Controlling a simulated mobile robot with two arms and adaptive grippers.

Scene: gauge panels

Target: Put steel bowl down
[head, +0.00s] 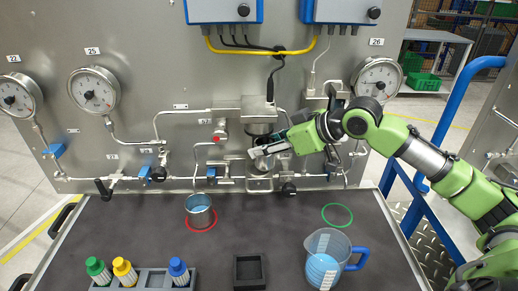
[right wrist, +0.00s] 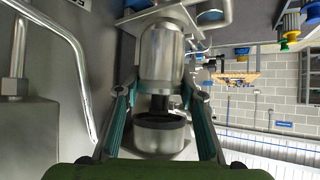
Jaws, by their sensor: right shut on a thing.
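The steel bowl (right wrist: 162,55) is a shiny cylinder with a rounded end, seen between the fingers of my right gripper (right wrist: 164,90) in the right wrist view, which appears upside down. In the head view my right gripper (head: 262,151) reaches in from the right at the panel, and part of the bowl (head: 261,168) shows just below the fingers. The gripper is shut on the bowl. A black stem (right wrist: 160,103) stands between the bowl and the steel housing (right wrist: 160,138). The bowl is off the table, under this housing. My left gripper is not in view.
A metal cup (head: 200,213) with a bluish inside stands at the red ring (head: 201,229). The green ring (head: 352,214) is empty. A blue-handled jug (head: 323,262), a black square holder (head: 234,272) and a rack of bottles (head: 155,279) occupy the front. Pipes and valves surround the gripper.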

